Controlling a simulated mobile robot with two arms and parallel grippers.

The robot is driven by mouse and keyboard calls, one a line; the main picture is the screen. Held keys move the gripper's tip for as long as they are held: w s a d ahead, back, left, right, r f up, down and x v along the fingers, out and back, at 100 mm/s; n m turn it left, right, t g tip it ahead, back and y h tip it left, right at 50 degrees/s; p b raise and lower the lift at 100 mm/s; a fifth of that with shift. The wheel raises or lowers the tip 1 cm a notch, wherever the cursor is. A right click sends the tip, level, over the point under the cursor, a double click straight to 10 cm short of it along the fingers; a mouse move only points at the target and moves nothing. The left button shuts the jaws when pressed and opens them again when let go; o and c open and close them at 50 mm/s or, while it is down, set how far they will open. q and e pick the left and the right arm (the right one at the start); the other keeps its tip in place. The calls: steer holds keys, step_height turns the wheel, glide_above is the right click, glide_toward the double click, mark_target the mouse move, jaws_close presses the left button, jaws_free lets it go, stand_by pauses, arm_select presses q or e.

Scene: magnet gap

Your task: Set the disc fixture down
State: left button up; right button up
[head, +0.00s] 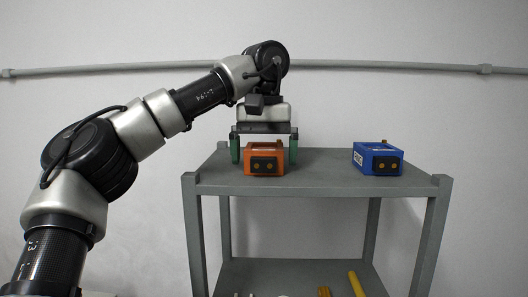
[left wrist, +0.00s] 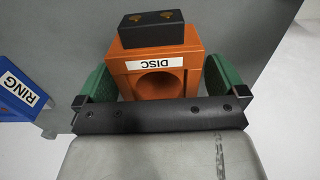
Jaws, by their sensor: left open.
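The orange disc fixture (head: 264,157) rests on the grey table's top (head: 320,183), left of its middle. In the left wrist view the orange fixture (left wrist: 155,68) shows its DISC label, a round opening and a black block on one side. My left gripper (head: 264,150) is over it from above, with green fingers on either side. In the left wrist view my left gripper (left wrist: 160,85) is open, and gaps show between its fingers and the fixture. My right gripper is in neither view.
A blue fixture (head: 377,159) stands on the table to the right; its RING label shows on the blue fixture (left wrist: 22,94) in the left wrist view. Bare tabletop lies between the two fixtures. A lower shelf (head: 290,275) holds yellow items. A pipe runs along the wall behind.

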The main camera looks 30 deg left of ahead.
arm_select(q)
step_height(320, 180, up, 6)
steer(key=shift+d+r, duration=0.1)
steer(key=shift+r, duration=0.85)
stand_by(0.3)
